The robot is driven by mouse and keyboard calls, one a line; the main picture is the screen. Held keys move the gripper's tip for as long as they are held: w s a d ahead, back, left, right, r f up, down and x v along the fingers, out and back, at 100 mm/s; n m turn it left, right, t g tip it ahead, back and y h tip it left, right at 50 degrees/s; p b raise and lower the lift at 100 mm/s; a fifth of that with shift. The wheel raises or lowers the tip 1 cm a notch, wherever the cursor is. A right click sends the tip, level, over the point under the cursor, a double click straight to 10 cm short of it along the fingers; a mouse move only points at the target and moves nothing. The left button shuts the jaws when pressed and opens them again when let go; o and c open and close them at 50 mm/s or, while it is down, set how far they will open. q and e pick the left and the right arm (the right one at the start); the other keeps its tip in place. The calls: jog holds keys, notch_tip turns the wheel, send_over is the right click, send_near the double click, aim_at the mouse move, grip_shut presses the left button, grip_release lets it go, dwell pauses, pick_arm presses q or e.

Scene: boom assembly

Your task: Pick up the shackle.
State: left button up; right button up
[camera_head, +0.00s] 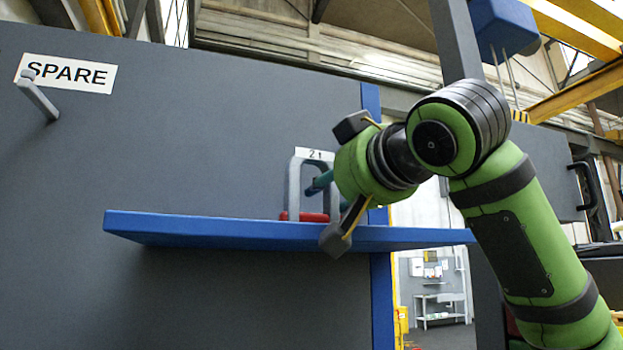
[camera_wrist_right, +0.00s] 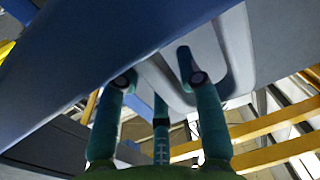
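The shackle (camera_head: 294,188) is a grey U-shaped piece standing upright, bow up, on the blue shelf (camera_head: 190,226). A red pin (camera_head: 313,217) shows at its foot. My right gripper (camera_head: 318,184) comes from the right, with teal fingertips close to the shackle's right leg. In the right wrist view the teal fingers (camera_wrist_right: 158,75) are spread apart, and the grey shackle (camera_wrist_right: 237,50) is just beyond them, partly hidden by a finger. I cannot tell whether they touch it. My left gripper is not in view.
A label with "2" (camera_head: 314,154) is on the grey panel behind the shackle. A peg (camera_head: 38,98) sticks out below a "SPARE" sign (camera_head: 67,73) at upper left. The shelf left of the shackle is clear. A blue post (camera_head: 380,285) stands behind the shelf.

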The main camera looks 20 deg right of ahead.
jog(key=shift+s+r, duration=0.1)
jog(key=shift+s, duration=0.15)
jog(key=c, duration=0.3)
jog(key=shift+s, duration=0.15)
grip_shut()
jog(key=shift+r, duration=0.1)
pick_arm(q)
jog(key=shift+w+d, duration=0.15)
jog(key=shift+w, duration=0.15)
pick_arm(e)
jog(key=shift+r, duration=0.15)
